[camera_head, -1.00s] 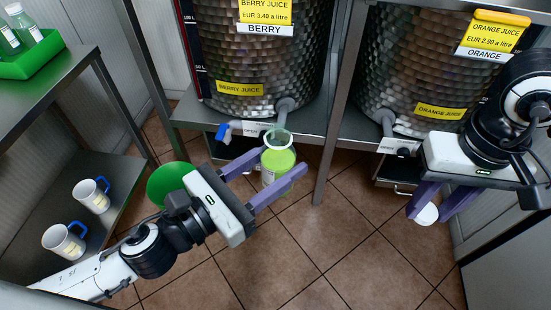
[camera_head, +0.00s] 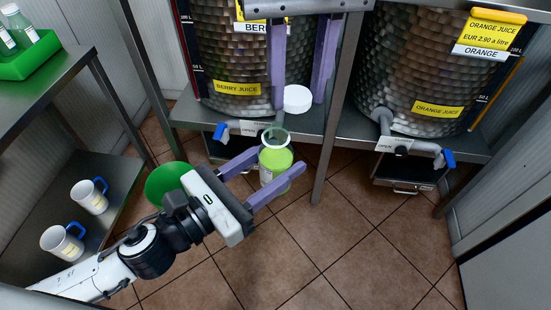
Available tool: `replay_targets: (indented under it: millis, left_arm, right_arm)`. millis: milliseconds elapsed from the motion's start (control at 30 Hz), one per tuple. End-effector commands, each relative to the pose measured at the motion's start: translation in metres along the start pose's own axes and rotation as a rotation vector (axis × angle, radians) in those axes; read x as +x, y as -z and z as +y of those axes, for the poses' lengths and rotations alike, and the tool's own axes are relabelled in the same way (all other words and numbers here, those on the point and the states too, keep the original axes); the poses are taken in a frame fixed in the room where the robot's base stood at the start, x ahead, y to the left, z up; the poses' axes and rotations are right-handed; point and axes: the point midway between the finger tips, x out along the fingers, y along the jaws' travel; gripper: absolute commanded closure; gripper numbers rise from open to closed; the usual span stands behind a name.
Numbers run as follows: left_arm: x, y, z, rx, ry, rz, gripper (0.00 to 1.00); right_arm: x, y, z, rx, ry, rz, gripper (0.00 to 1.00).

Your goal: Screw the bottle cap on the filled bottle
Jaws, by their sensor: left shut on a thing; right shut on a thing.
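The filled bottle (camera_head: 276,158) stands upright, with light green contents and an open clear neck. My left gripper (camera_head: 272,172) is shut on the bottle's body, one purple finger on each side. My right gripper (camera_head: 299,98) comes in from the top of the picture, fingers pointing down. It is shut on the white bottle cap (camera_head: 297,99), which sits above the bottle mouth and slightly to its right, apart from it. The far side of the bottle is hidden.
The berry juice tank (camera_head: 236,70) and its blue-handled tap (camera_head: 221,130) are close behind the bottle. The orange juice tank (camera_head: 420,80) is at right. Mugs (camera_head: 63,243) stand on the lower left shelf, below a green crate (camera_head: 30,62) of bottles.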

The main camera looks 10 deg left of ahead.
Motion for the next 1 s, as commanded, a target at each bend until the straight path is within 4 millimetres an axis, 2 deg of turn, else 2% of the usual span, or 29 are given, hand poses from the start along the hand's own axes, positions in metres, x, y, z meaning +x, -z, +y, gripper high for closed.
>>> replay_targets:
  millis: [100,200,567,767,1000]
  left_arm:
    - [0.000,-0.002,0.000,0.001,0.001,-0.004,0.95]
    - [0.000,-0.002,0.000,0.001,0.001,-0.004,0.95]
    - [0.000,-0.002,0.000,0.001,0.001,-0.004,0.95]
    - [0.000,-0.002,0.000,0.001,0.001,-0.004,0.95]
    - [0.000,-0.002,0.000,0.001,0.001,-0.004,0.95]
  right_arm:
    - [-0.011,0.000,-0.019,-0.030,-0.008,-0.003,0.88]
    - [-0.015,0.000,-0.026,-0.041,-0.011,-0.004,0.88]
    - [-0.016,0.000,-0.028,-0.044,-0.012,-0.006,0.88]
    - [-0.009,0.000,-0.027,-0.043,-0.012,-0.006,0.88]
    - [0.014,0.000,-0.026,-0.042,-0.012,-0.006,0.88]
